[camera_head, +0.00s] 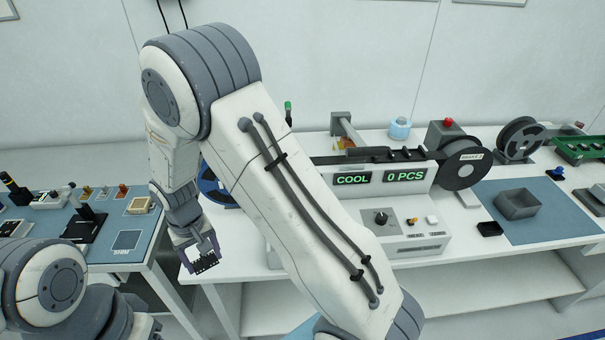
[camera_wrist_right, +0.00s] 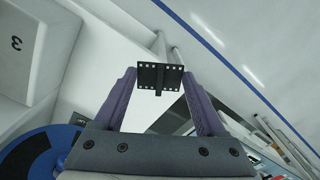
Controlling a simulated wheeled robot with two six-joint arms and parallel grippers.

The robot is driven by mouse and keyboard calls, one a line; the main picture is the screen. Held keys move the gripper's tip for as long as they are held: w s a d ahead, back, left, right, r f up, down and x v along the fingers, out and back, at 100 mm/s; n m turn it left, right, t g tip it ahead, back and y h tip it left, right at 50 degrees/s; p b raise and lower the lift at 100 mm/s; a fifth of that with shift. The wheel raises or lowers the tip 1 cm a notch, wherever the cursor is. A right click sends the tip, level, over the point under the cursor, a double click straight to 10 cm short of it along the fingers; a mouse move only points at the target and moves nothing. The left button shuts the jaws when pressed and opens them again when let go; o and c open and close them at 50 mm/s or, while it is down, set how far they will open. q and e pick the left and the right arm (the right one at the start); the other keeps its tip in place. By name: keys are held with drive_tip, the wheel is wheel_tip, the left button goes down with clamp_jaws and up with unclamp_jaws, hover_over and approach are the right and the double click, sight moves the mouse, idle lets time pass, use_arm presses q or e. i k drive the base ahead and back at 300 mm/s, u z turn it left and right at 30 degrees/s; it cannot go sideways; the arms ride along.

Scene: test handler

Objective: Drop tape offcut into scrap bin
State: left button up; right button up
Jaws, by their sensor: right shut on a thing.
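My right gripper (camera_head: 202,257) is shut on the tape offcut (camera_head: 206,263), a small black strip with rows of holes along its edges. The gripper hangs in front of the gap between the left bench and the machine table, near the table's front left corner. In the right wrist view the offcut (camera_wrist_right: 160,77) sits crosswise between the two purple fingertips (camera_wrist_right: 160,82). No scrap bin can be made out for certain. My left arm shows at the lower left, but its fingers do not.
A white block marked 3 (camera_wrist_right: 30,45) is at the wrist view's left. The machine table (camera_head: 500,262) holds a taping machine with a COOL display (camera_head: 352,179), a reel (camera_head: 463,164) and a grey open box (camera_head: 517,205) on a blue mat. The left bench (camera_head: 140,245) carries small parts.

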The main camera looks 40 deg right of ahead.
sight(505, 213)
drive_tip(key=k, duration=0.45)
drive_tip(key=u, duration=1.6)
drive_tip(key=i, duration=1.35)
drive_tip(key=z, duration=4.4)
drive_tip(key=i, duration=1)
